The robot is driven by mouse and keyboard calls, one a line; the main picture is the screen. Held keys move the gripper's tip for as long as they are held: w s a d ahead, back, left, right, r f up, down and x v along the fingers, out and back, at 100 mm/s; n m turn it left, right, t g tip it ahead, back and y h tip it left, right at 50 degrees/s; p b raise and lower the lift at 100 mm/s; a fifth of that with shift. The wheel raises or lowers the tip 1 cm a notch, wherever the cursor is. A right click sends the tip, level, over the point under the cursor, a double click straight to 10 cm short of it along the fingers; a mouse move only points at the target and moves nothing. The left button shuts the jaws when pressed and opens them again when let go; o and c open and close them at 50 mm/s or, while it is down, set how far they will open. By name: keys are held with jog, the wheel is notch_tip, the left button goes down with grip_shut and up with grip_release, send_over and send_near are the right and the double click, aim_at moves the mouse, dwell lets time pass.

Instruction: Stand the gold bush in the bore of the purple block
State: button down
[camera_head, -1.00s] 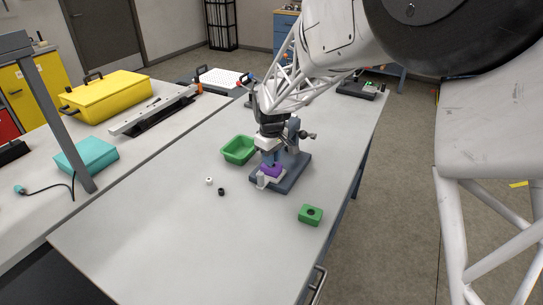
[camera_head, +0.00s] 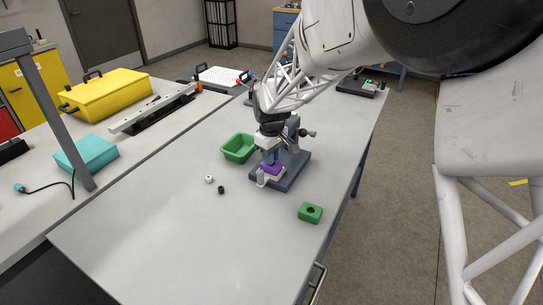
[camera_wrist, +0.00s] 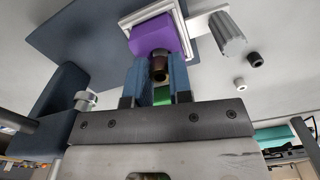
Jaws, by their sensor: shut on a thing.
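The purple block (camera_head: 271,169) sits in a pale holder on a dark blue-grey fixture. In the wrist view the purple block (camera_wrist: 154,35) is just beyond my fingertips. My gripper (camera_wrist: 160,72) has blue fingers shut on the gold bush (camera_wrist: 159,69), which looks brownish and shows its hollow end to the camera. The bush is at the purple block's near face. Its far end and the bore are hidden, so I cannot tell whether it has entered. In the head view my gripper (camera_head: 271,157) is directly over the block and the bush is hidden.
A green tray (camera_head: 238,149) stands left of the fixture (camera_head: 294,170). A white ring (camera_head: 209,180) and a black ring (camera_head: 221,190) lie on the table in front. A green block with a hole (camera_head: 311,214) lies to the front right. The front of the table is clear.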

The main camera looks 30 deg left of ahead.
jog(key=shift+f, duration=0.45)
dwell(0.6)
jog(key=shift+c, duration=2.4)
grip_release()
jog(key=shift+r, duration=0.1)
jog(key=shift+r, duration=2.4)
notch_tip(320, 180, up, 8)
jog(key=shift+f, duration=0.1)
